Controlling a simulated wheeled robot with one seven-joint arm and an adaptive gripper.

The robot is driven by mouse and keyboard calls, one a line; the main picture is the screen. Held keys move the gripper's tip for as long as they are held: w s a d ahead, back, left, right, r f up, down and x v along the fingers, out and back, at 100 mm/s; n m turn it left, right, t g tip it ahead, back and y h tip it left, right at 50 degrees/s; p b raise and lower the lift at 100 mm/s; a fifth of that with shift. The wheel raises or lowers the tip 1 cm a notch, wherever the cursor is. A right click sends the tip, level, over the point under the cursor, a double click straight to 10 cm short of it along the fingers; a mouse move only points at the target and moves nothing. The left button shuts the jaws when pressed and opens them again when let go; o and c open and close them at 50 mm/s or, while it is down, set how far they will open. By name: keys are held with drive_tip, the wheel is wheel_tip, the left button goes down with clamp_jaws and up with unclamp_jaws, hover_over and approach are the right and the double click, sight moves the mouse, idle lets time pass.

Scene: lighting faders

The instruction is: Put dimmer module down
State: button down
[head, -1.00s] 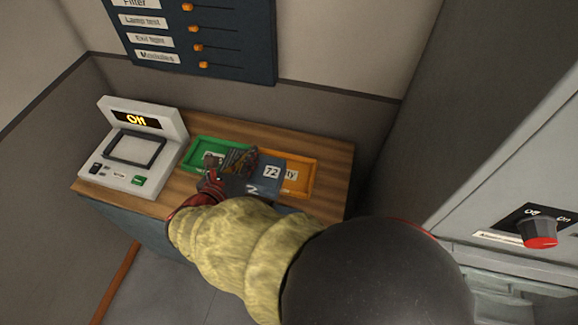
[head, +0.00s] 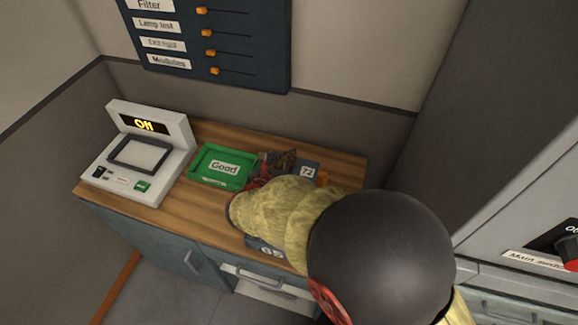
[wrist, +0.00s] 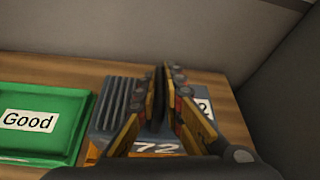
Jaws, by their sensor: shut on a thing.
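My gripper (wrist: 163,88) is shut on the dimmer module (wrist: 110,110), a blue-grey block with dark ribs and white labels reading 72. In the head view the module (head: 308,170) is at the right of the counter, partly covered by my arm, and my gripper (head: 272,167) shows only in part. The module is over the orange tray (head: 323,178), of which only a sliver shows. I cannot tell whether the module touches the tray. The green tray labelled Good (head: 205,179) is empty, left of the module; it also shows in the wrist view (wrist: 80,125).
A white tester (head: 120,185) with a lit display reading Off stands at the counter's left. A blue block labelled 65 (head: 264,249) shows partly below my arm at the front. A fader panel (head: 225,75) hangs on the wall. A grey cabinet (head: 520,170) stands right.

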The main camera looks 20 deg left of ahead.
drive_tip(key=f+b, duration=0.2)
drive_tip(key=f, duration=0.1)
drive_tip(key=shift+w+f, duration=0.3)
drive_tip(key=shift+w, duration=0.05)
drive_tip(key=shift+r, duration=0.1)
drive_tip(key=c, duration=2.3)
unclamp_jaws()
drive_tip(key=shift+d+f, duration=0.1)
drive_tip(key=shift+f, duration=0.2)
drive_tip(key=shift+c, duration=0.2)
drive_tip(key=o, duration=0.4)
drive_tip(key=shift+r, duration=0.1)
